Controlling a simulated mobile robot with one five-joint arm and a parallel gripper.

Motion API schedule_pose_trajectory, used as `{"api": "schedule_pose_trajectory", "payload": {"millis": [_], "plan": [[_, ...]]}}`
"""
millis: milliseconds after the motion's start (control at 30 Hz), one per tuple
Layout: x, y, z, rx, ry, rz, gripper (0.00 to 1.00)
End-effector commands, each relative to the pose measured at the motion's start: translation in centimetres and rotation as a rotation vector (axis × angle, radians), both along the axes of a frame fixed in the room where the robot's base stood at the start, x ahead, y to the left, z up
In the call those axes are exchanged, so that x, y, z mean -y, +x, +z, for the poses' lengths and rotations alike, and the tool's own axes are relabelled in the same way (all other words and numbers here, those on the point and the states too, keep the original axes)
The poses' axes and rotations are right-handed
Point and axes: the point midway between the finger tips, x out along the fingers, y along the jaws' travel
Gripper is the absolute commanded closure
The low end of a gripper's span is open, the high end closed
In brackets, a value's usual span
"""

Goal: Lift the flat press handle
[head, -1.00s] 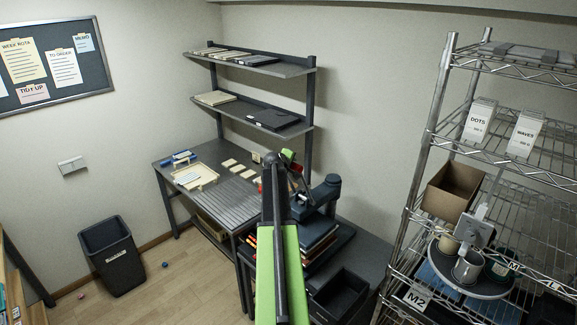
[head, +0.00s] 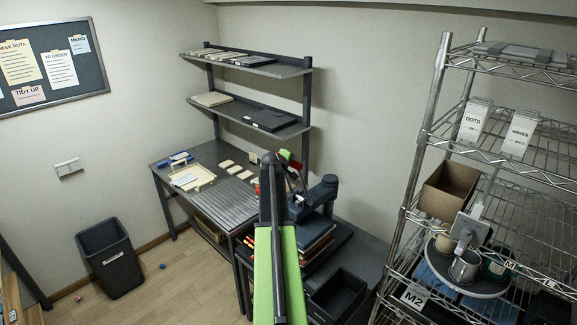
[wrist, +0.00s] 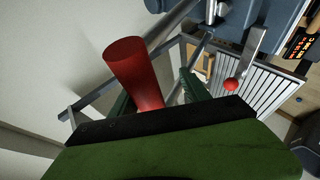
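The flat press (head: 318,195) is a dark machine on the low bench, partly hidden behind my arm in the head view. Its red handle grip (wrist: 130,65) is large in the wrist view, and a bit of red shows in the head view (head: 297,165). My gripper (wrist: 155,87) has its dark green fingers apart. The lower end of the red grip lies between them, nearer the left finger, with a gap to the right finger. Whether the left finger touches it I cannot tell. The gripper's black and green body hides the lower wrist view.
A small red ball knob (wrist: 231,84) on a grey lever and a blue-grey machine with a lit display (wrist: 300,40) show in the wrist view. The slatted worktop (head: 225,203) lies left of the press. A wire rack (head: 415,190) stands right. Floor at the left holds a bin (head: 111,258).

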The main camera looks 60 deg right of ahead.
Motion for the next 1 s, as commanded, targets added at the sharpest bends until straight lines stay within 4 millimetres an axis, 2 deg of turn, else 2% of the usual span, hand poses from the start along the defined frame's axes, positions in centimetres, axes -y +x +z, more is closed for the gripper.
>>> {"api": "schedule_pose_trajectory", "payload": {"millis": [167,267,600,700,1000], "plan": [[-0.7,0.0,0.5,0.001,0.001,0.002,0.49],[-1.9,-0.4,1.4,0.001,0.001,0.002,0.49],[-8.6,-2.1,5.8,0.0,0.0,0.001,0.49],[-9.8,-2.3,6.4,0.001,0.0,0.001,0.49],[-10.1,-2.2,6.2,0.001,0.0,0.001,0.49]]}}
